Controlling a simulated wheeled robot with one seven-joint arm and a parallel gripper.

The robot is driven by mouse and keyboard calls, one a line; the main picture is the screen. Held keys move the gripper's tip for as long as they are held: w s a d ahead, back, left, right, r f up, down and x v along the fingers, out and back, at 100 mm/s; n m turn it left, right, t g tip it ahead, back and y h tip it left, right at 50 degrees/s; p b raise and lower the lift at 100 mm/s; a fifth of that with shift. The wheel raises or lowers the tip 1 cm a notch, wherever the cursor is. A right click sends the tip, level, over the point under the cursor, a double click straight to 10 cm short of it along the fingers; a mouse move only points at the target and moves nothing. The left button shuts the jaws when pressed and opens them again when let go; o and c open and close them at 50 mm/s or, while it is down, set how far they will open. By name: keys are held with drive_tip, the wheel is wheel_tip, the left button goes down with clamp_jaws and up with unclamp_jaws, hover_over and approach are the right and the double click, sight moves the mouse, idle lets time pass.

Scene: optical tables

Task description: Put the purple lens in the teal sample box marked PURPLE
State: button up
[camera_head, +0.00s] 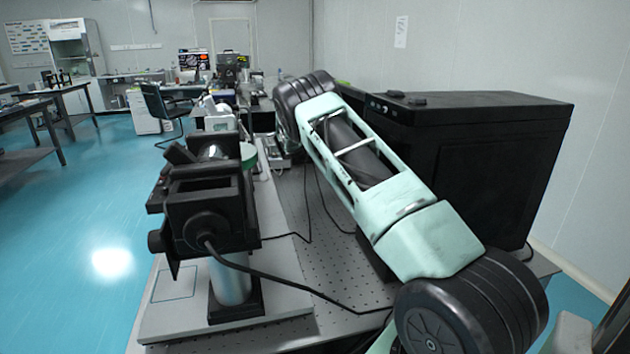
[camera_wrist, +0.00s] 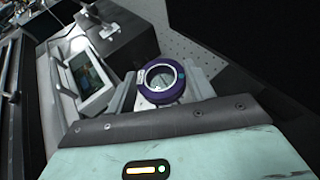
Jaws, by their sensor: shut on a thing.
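The purple lens (camera_wrist: 177,95) shows in the wrist view as a dark purple ring around clear glass. My gripper (camera_wrist: 160,84) is shut on it, with one pale finger on each side of the ring. In the head view my arm crosses the middle of the picture, and neither my gripper nor the lens can be made out there. I cannot make out the teal sample box marked PURPLE in either view.
A black optical device on a metal post (camera_head: 230,281) stands at the left of the perforated table (camera_head: 335,262), trailing a black cable. A large black cabinet (camera_head: 490,165) stands right of my arm. A device with a screen (camera_wrist: 97,82) is left of the lens. Blue floor (camera_head: 75,235) is open at left.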

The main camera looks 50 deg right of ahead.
drive_tip(key=b, duration=0.1)
hover_over(314, 179)
wheel_tip(314, 179, down, 6)
drive_tip(key=shift+w+d+r, duration=0.1)
drive_tip(key=shift+f, duration=1.9)
drive_tip(key=shift+f, duration=0.15)
drive_tip(key=o, duration=1)
